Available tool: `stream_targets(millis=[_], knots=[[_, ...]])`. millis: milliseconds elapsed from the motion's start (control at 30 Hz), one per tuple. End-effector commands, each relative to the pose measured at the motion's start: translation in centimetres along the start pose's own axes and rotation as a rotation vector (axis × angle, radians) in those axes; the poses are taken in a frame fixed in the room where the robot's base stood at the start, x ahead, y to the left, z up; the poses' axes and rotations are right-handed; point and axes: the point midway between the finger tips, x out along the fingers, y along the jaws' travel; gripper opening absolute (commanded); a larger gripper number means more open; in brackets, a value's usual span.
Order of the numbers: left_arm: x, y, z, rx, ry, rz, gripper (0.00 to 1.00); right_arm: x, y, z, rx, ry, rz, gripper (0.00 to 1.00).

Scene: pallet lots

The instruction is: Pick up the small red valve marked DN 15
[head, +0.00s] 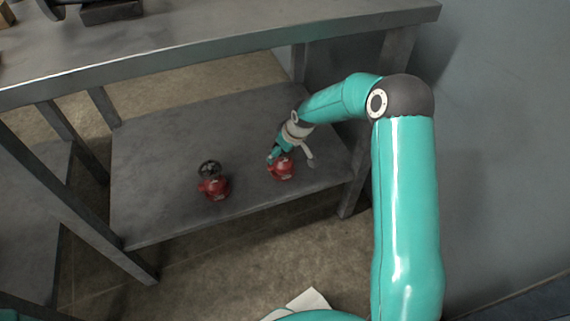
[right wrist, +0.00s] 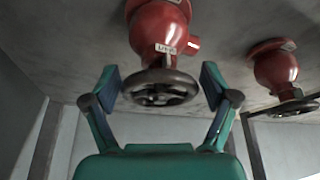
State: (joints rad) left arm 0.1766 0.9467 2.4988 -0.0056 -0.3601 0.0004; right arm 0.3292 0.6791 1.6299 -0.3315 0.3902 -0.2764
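Two red valves with dark handwheels stand on the lower grey shelf. The one on the right (head: 284,171) is at my right gripper (head: 286,156), which partly covers its top. In the right wrist view this valve (right wrist: 160,30) appears upside down, its handwheel (right wrist: 160,88) between the spread fingers of the gripper (right wrist: 160,86). Gaps show on both sides, so the gripper is open and holds nothing. A small pale label is on its body, too small to read surely. The other valve (head: 214,188) stands to the left. My left gripper is out of view.
The lower shelf (head: 150,165) is otherwise bare. A table leg (head: 350,195) stands right of the gripper. The second valve (right wrist: 276,70) is beside the first.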

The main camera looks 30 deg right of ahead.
Motion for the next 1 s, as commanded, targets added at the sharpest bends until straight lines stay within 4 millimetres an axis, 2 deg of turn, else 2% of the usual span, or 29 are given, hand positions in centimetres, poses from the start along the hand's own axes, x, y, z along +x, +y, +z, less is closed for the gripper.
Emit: stream_targets(millis=[33,67,433,767,1000], knots=[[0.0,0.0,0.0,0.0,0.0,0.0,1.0,0.0,0.0,0.0,0.0,0.0,0.0,0.7],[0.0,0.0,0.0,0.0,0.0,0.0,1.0,0.0,0.0,0.0,0.0,0.0,0.0,0.65],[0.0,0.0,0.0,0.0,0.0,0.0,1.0,0.0,0.0,0.1,0.0,-0.001,-0.001,0.03],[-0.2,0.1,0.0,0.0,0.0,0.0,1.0,-0.6,0.1,-0.4,0.0,0.006,0.002,0.01],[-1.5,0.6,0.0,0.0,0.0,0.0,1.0,-3.4,0.1,-1.6,-0.001,0.008,0.004,0.01]])
